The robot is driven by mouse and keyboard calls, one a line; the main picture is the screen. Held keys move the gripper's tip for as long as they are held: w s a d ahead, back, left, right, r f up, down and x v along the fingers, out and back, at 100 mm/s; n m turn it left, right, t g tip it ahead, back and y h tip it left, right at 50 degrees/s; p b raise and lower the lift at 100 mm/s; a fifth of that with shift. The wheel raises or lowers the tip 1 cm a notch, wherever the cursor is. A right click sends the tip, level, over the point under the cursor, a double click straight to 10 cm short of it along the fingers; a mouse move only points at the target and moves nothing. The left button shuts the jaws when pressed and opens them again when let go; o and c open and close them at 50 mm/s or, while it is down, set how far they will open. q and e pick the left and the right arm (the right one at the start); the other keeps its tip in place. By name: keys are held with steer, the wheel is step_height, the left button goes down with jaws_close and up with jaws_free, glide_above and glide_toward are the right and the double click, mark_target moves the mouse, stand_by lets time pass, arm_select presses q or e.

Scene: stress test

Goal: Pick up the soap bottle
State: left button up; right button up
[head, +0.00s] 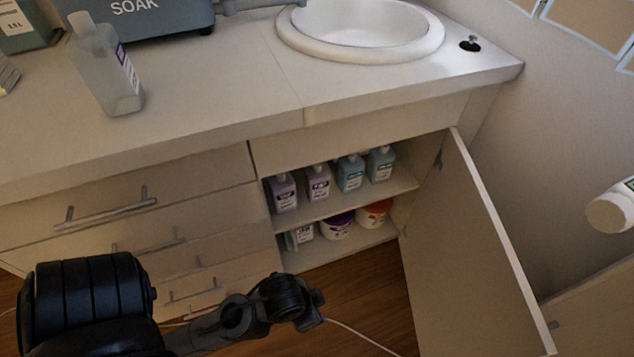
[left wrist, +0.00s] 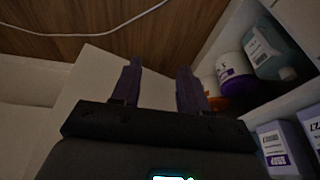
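Purple soap bottles (head: 283,192) (head: 318,184) stand on the upper shelf of the open cabinet under the sink; one with a label reading like "soap" shows at lower right in the left wrist view (left wrist: 278,148). Teal bottles (head: 350,174) (head: 381,164) stand to their right. Another pale bottle (head: 107,75) with a white cap stands on the counter at left. My left gripper (left wrist: 160,72) is open and empty, with the purple bottles to its right in the wrist view. In the head view its arm is low in front of the cabinet. My right gripper is out of view.
The cabinet door (head: 475,240) stands open at right. Tubs with purple (head: 337,226) and orange (head: 374,215) lids sit on the lower shelf. Drawers with handles (head: 110,210) are at left. A cable (left wrist: 105,31) lies on the wooden floor. A white object (head: 610,211) is at the right edge.

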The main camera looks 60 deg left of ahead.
arm_select(q)
steer(key=o, duration=1)
steer(key=shift+a, duration=0.1)
